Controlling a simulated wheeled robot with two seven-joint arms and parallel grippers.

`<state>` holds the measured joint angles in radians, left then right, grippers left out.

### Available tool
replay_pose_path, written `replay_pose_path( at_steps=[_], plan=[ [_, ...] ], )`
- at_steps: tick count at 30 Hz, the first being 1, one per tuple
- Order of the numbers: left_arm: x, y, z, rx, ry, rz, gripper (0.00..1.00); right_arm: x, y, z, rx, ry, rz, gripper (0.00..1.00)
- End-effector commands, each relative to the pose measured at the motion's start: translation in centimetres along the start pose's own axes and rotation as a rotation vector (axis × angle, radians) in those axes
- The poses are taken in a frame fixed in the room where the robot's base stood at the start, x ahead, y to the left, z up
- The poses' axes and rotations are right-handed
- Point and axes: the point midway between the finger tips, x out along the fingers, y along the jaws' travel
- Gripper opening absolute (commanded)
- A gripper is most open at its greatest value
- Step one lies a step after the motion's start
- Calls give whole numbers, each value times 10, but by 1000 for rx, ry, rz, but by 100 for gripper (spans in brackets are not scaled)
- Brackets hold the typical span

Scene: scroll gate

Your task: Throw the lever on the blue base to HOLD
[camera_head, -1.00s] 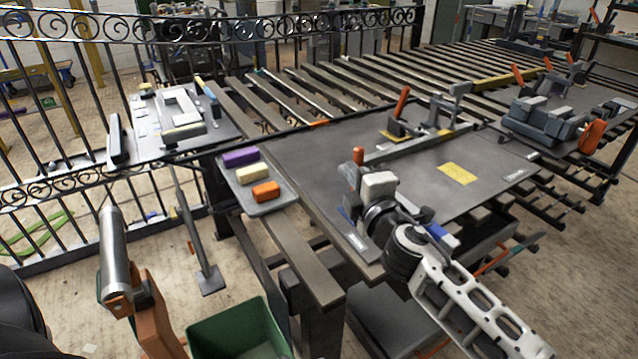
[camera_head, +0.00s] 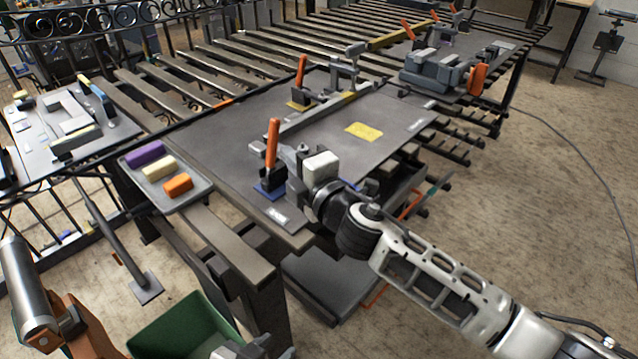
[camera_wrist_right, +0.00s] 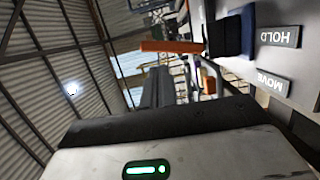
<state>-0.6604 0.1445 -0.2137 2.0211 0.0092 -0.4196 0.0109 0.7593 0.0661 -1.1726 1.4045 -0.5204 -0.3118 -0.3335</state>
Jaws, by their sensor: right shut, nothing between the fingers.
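The orange lever (camera_head: 272,142) stands nearly upright on its blue base (camera_head: 268,190), at the near left corner of the dark table. My right gripper (camera_head: 290,160) is shut and empty, close beside the lever on its right; I cannot tell whether they touch. In the right wrist view, the lever (camera_wrist_right: 172,46) lies sideways above my dark fingers (camera_wrist_right: 157,85), with the blue base (camera_wrist_right: 246,30) at its right end. A HOLD label (camera_wrist_right: 278,36) and a MOVE label (camera_wrist_right: 273,80) show beside the base. My left gripper (camera_head: 255,348) is partly cut off at the bottom edge.
A second orange lever (camera_head: 301,72) stands farther back by a grey bar. A yellow patch (camera_head: 363,131) lies on the table. A tray (camera_head: 195,188) of coloured blocks is at left, a green bin (camera_head: 170,330) below. A grey vise-like fixture (camera_head: 435,72) stands at the back right.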

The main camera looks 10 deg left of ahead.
Motion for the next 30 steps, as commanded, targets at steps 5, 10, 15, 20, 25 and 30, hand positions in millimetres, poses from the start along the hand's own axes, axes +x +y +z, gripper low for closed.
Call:
replay_pose_path(
  at_steps=[5, 10, 15, 20, 25, 30],
  plan=[
    [0, -1, 4, 0, -10, -3, 38, -42, -1, -2, 1, 5, 0, 0],
    [1, -1, 4, 0, -9, -3, 38, -76, -1, -4, 1, 8, 1, 0],
    [1, -1, 3, -1, -5, -3, 38, -96, 0, -4, 1, 9, 2, 0],
    [1, -1, 2, -1, -2, -3, 38, -103, 1, -5, 0, 10, 3, 0],
    [1, -1, 1, -1, 0, -3, 38, -103, 1, -5, 0, 10, 3, 0],
    [1, -1, 0, -1, 1, -3, 38, -103, 1, -5, 0, 10, 3, 0]
  ],
)
